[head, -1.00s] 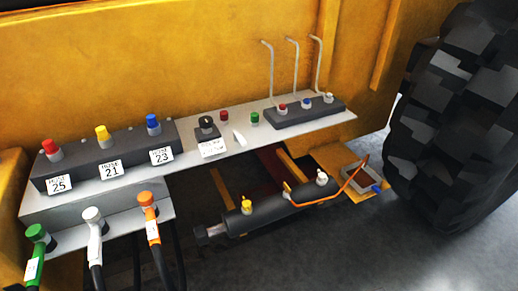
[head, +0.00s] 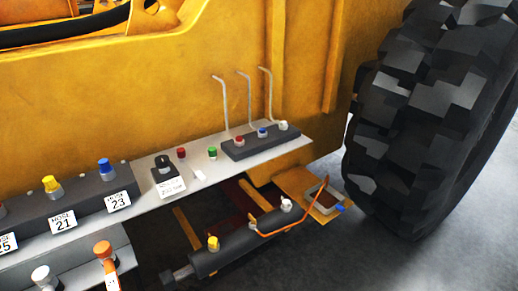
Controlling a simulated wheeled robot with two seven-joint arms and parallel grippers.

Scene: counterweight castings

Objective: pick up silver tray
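A small square tray (head: 334,204) with a pale silver rim and a brownish inside sits right of centre in the head view. It is low down, on or just above a yellow-orange plate (head: 294,181), close to the big tyre. An orange hose (head: 290,229) runs from the black cylinder up to the tray area and crosses in front of part of it. A small blue piece (head: 340,208) is at its right corner. Neither of my grippers is in view.
A long grey shelf (head: 215,165) on the yellow machine carries coloured caps and a black block with bent rods. A black cylinder (head: 235,240) hangs below. The large black tyre (head: 425,125) stands at right. Grey floor (head: 400,262) is clear at lower right.

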